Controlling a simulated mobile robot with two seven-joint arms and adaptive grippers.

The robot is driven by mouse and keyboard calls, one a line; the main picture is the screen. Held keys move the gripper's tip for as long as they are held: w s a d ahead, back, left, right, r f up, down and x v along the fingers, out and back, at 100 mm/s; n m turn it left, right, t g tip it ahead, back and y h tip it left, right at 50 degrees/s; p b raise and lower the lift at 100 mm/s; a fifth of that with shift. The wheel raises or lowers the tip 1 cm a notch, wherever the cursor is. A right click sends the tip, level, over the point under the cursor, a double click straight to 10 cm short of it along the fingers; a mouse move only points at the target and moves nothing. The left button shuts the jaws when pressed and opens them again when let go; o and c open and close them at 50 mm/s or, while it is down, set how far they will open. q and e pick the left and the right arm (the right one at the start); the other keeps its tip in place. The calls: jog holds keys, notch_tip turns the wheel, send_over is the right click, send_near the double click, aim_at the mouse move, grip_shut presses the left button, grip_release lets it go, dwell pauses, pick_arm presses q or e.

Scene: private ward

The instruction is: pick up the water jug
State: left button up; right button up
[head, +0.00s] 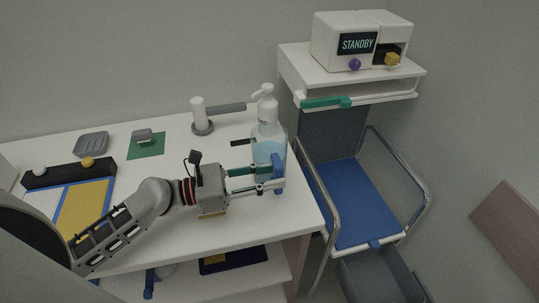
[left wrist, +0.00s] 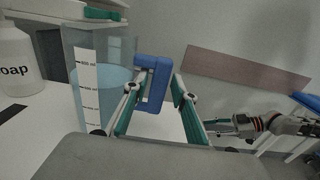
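The water jug (head: 263,171) is clear with pale blue water and stands upright at the table's right end. In the left wrist view the jug (left wrist: 88,88) has a white measuring strip, and the handle (left wrist: 152,72) is straight ahead. My left gripper (head: 280,174) is open at the jug, its fingers on either side of the handle; contact cannot be made out. My right gripper (left wrist: 214,127) shows small at the right of the left wrist view, partly behind a left finger; its finger state is unclear.
A soap pump bottle (head: 267,118) stands right behind the jug. A white holder (head: 201,118), a grey dish (head: 91,144) and a green mat (head: 146,149) lie further left. A blue-seated chair (head: 357,197) and a shelf with a STANDBY device (head: 355,42) are at right.

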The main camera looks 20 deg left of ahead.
pick_arm(q)
jog(key=shift+x, duration=1)
grip_shut()
jog(key=shift+r, duration=0.15)
